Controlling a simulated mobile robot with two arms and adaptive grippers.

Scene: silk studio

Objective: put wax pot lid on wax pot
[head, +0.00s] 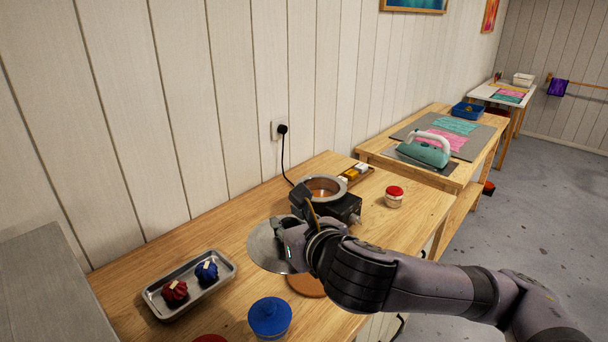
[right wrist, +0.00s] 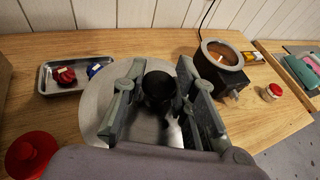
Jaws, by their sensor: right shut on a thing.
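The wax pot lid (head: 264,247) is a flat grey metal disc with a dark knob (right wrist: 159,86). My right gripper (head: 287,231) is shut on the knob, with one finger on each side of it in the right wrist view. The lid is in front and to the left of the wax pot. The wax pot (head: 322,183) is open, with a metal rim and amber wax inside, and sits on a dark heater base. It also shows at the upper right of the right wrist view (right wrist: 219,55). My gripper hides part of the heater base. My left gripper is out of view.
A metal tray (head: 159,306) with red and blue bundles stands at left. A blue-lidded jar (head: 269,316), a red-capped jar (head: 394,197) and a brown round mat (head: 308,286) are on the wooden table. Wax blocks (head: 354,173) lie behind the pot. A cord runs to the wall.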

